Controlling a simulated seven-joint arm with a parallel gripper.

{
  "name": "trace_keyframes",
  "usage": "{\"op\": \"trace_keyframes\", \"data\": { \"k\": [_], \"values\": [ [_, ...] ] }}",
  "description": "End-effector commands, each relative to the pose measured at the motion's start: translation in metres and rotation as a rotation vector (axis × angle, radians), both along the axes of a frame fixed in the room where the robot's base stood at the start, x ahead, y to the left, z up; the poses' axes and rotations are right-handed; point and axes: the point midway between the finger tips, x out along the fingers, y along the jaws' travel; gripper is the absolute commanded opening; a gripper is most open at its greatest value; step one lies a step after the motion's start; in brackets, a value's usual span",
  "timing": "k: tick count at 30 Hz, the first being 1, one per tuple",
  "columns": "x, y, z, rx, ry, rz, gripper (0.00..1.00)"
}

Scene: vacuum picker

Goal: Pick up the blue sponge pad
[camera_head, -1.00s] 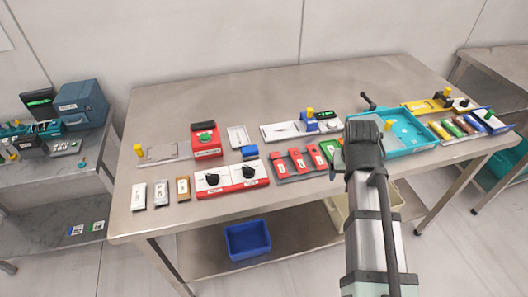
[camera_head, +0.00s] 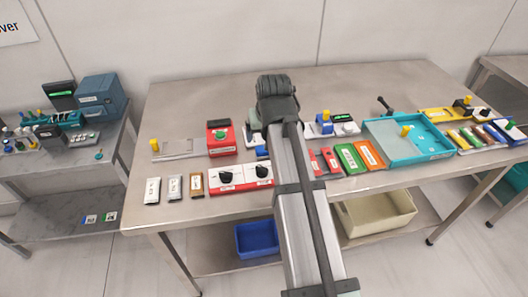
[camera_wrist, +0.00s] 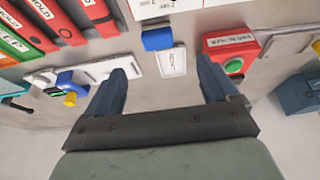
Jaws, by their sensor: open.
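The blue sponge pad (camera_wrist: 157,37) shows in the wrist view, lying on the steel table beyond my fingertips and slightly left of the middle. In the head view only part of the pad (camera_head: 262,152) shows beside my arm, which covers the rest. My gripper (camera_wrist: 163,67) is open and empty, its two dark fingers wide apart. The pad lies ahead of the gap between them, apart from both. In the head view my arm hides the fingers.
A white labelled plate (camera_wrist: 172,62) lies next to the pad. A red box with a green button (camera_wrist: 233,62) stands to the right. A white panel with black knobs (camera_head: 243,178) lies in front of the pad. A teal tray (camera_head: 436,153) stands further right.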

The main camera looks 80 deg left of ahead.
Motion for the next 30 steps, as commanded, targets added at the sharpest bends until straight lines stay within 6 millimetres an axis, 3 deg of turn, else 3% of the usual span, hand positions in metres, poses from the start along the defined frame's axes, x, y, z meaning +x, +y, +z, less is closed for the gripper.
{"op": "trace_keyframes", "data": {
  "k": [9, 20, 30],
  "values": [
    [0.001, 0.018, -0.043, -0.001, -0.001, -0.001, 0.87],
    [0.001, 0.024, -0.058, -0.001, -0.001, -0.001, 0.87],
    [0.004, 0.039, -0.093, 0.000, -0.001, -0.001, 0.87]
  ]
}}
